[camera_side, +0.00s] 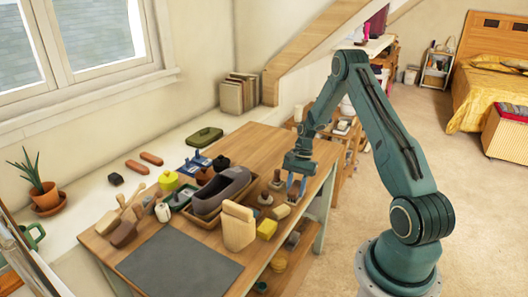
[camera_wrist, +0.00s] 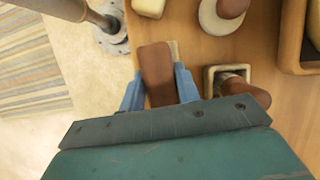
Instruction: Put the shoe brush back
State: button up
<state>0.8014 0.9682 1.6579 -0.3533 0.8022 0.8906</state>
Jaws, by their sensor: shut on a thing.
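My gripper (camera_side: 297,186) is low over the right end of the wooden table in the side view. In the wrist view its blue fingers (camera_wrist: 160,90) are shut on a brown wooden piece with a pale part beside its far end, which looks like the shoe brush (camera_wrist: 156,70). The brush lies between the fingers, close to the table edge. In the side view the fingers mostly hide it. I cannot tell whether it touches the table. A square pale-rimmed piece with a brown knob (camera_wrist: 230,78) is just right of the fingers in the wrist view.
A dark shoe (camera_side: 222,188) lies in a wooden tray (camera_side: 207,222). Round knobbed pieces (camera_side: 265,198), a yellow block (camera_side: 267,229) and an upright cream block (camera_side: 238,228) crowd the table nearby. A grey mat (camera_side: 180,264) is bare. The table's far end is clear.

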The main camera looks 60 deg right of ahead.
jog(key=o, duration=1.2)
jog(key=v, duration=1.4)
jog(key=w+a+r+n+h, duration=0.2)
jog(key=a+r+n, duration=0.2)
jog(key=a+r, duration=0.65)
jog(key=s+a+r+n+t+h, duration=0.1)
jog(key=s+a+r+n+t, duration=0.1)
jog(key=s+a+r+n, duration=0.45)
jog(key=s+a+r+n+t+h, duration=0.1)
jog(key=s+a+r, duration=0.3)
jog(key=a, duration=0.6)
jog(key=shift+s+a+n+t+h, duration=0.1)
jog(key=shift+s+a+n+t, duration=0.4)
jog(key=shift+s+a+n, duration=0.75)
jog(key=shift+s+a+n+t+h, duration=0.1)
jog(key=shift+s+a+n+t, duration=0.35)
jog(key=shift+s, duration=1.45)
jog(key=shift+s+a+n+t+h, duration=0.1)
jog(key=shift+s+a+n+t, duration=0.65)
jog(key=shift+s, duration=0.85)
